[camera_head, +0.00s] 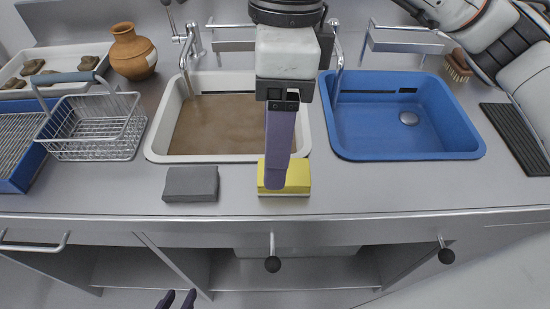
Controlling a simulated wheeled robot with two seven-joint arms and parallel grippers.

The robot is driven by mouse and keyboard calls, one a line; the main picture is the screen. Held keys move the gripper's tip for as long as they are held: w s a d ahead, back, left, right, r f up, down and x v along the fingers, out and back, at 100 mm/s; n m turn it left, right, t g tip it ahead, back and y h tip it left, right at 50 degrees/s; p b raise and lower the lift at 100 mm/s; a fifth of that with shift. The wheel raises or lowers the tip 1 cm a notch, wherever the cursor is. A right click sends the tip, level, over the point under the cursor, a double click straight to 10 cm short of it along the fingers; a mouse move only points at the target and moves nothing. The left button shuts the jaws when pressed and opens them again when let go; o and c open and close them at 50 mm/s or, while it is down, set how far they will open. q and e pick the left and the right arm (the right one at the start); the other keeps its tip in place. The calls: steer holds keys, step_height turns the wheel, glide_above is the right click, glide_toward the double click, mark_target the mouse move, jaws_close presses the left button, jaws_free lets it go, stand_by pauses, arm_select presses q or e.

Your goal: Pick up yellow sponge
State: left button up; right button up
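The yellow sponge (299,179), a block with a pale lower layer, lies on the grey counter in front of the brown-water basin. My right gripper (276,186) points down over it from above. Its purple fingers are seen edge-on, with the near finger covering the sponge's left middle. I cannot tell whether the fingers touch or hold the sponge. The far finger is hidden. My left gripper (178,298) shows only as two purple fingertips, apart and empty, at the bottom edge, below the counter front.
A grey block (191,184) lies left of the sponge. Behind are the white basin (152,140) and a blue basin (405,156) with taps. A wire basket (95,130) and a clay jug (133,52) stand at left. The counter right of the sponge is clear.

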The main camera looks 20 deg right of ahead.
steer(key=shift+t+h, duration=0.5)
steer(key=f, duration=0.1)
steer(key=w+d+f, duration=0.1)
steer(key=d+f, duration=0.1)
steer(key=shift+w+d+f, duration=0.1)
steer(key=shift+w+f, duration=0.2)
steer(key=shift+w, duration=0.1)
steer(key=shift+w+f, duration=0.2)
steer(key=shift+f, duration=1.3)
steer(key=shift+w+f, duration=0.15)
steer(key=shift+f, duration=1.3)
steer(key=c, duration=1.1)
step_height(320, 180, up, 10)
steer(key=shift+r, duration=0.1)
steer(key=shift+c, duration=0.2)
